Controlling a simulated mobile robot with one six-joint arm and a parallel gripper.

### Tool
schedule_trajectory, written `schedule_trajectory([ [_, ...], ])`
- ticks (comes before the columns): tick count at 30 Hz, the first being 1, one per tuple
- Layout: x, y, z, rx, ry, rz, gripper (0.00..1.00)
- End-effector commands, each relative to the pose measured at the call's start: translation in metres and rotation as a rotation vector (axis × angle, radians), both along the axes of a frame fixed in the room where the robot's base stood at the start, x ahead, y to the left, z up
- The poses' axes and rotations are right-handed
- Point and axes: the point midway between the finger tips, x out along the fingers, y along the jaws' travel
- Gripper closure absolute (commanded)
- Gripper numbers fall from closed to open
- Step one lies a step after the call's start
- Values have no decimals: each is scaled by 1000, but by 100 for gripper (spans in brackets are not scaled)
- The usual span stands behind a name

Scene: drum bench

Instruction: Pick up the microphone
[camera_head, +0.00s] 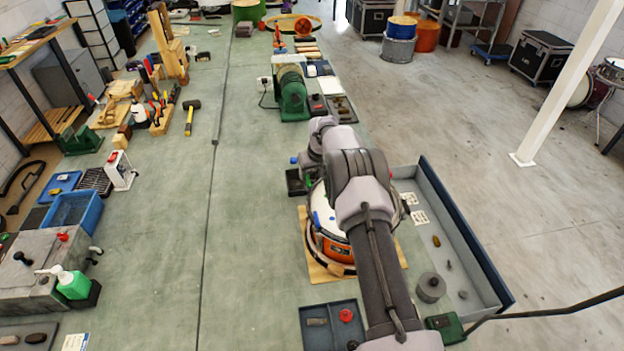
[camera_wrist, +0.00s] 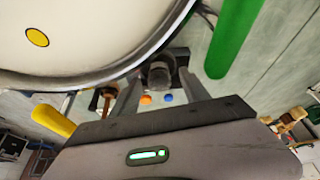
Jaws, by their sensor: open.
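My gripper (camera_wrist: 157,84) shows in the wrist view, its two grey fingers apart. A dark, rounded, stubby thing (camera_wrist: 160,74) sits in the gap between them, close to the drum rim; it may be the microphone, but I cannot tell for sure, nor whether the fingers touch it. A drum (camera_wrist: 80,35) with a pale head and a yellow dot fills the upper left of the wrist view. In the head view the orange-shelled drum (camera_head: 334,247) lies under my arm on a wooden board. My arm hides the gripper's fingertips there, and I cannot make out a microphone.
A green machine (camera_head: 291,92) stands beyond the drum. A grey tray (camera_head: 468,240) with small parts lies to the right and a smaller tray (camera_head: 318,340) in front. A blue bin (camera_head: 72,210) stands at the left. The middle-left bench top is clear.

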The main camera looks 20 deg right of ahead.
Motion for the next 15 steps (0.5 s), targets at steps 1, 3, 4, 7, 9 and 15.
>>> schedule_trajectory([
  [1, 2, 0, -5, 0, 0, 0, 46],
  [3, 3, 0, -7, 0, 0, -1, 46],
  [4, 3, 0, -7, 0, 0, -1, 46],
  [7, 3, 0, -6, 0, 0, -1, 46],
  [9, 3, 0, -6, 0, 0, -1, 54],
  [15, 2, 0, -6, 0, 0, 0, 93],
])
